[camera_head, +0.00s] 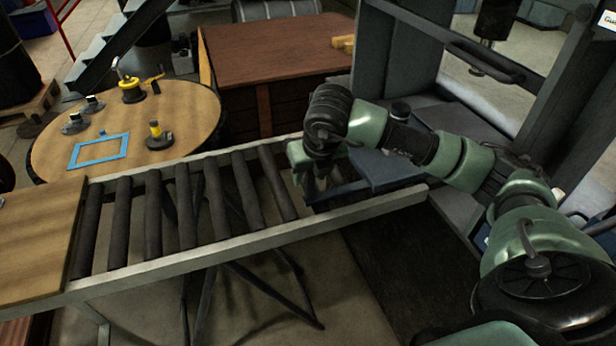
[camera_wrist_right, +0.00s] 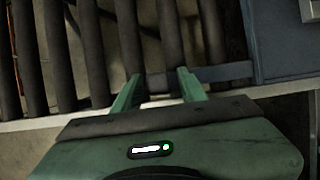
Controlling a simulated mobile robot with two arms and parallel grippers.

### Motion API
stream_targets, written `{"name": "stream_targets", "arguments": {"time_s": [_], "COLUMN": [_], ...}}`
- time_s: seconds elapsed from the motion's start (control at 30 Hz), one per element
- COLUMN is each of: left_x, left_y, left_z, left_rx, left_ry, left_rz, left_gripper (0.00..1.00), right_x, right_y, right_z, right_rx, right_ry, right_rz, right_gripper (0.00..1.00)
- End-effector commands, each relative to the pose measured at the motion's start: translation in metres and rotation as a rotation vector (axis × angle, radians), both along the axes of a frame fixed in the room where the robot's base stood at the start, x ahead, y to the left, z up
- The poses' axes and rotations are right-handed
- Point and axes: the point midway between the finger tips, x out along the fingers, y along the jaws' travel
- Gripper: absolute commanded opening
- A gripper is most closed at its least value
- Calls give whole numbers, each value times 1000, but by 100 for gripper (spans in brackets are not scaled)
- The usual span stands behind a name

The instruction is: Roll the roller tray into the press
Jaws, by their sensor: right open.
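The roller tray (camera_head: 390,172) is a flat blue-grey tray at the right end of the roller conveyor (camera_head: 330,222), at the press opening. A blue bar reaches left from it over the rollers. The tray's edge also shows at the upper right of the right wrist view (camera_wrist_right: 288,42). My right gripper (camera_head: 312,188) points down at the bar's left end. In the right wrist view its two fingers (camera_wrist_right: 160,90) are apart, with the bar's end at them; a firm hold does not show. The grey press (camera_head: 375,55) stands behind and right of the tray. My left gripper is out of view.
A wooden board (camera_head: 35,240) covers the conveyor's left end. Bare dark rollers (camera_head: 185,205) lie between it and my gripper. A round wooden table (camera_head: 185,105) with small parts and a blue frame (camera_head: 100,150) stands behind. A brown workbench (camera_head: 270,50) stands at the back.

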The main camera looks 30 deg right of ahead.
Motion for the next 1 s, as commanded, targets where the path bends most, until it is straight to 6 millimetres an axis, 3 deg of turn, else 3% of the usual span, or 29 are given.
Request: {"name": "stream_targets", "arguments": {"time_s": [0.23,0.57,0.73,1.0], "left_x": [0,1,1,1], "left_y": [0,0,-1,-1], "left_z": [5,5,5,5], "left_rx": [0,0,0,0], "left_ry": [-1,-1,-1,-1], "left_rz": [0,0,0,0], "left_gripper": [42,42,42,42], "right_x": [11,13,13,13], "right_y": [-3,-3,-3,-3], "right_z": [-28,-33,-32,-32], "right_rx": [0,0,0,-1], "right_ry": [2,-1,-1,-1], "right_rz": [0,0,0,0], "right_gripper": [42,42,0,0]}}
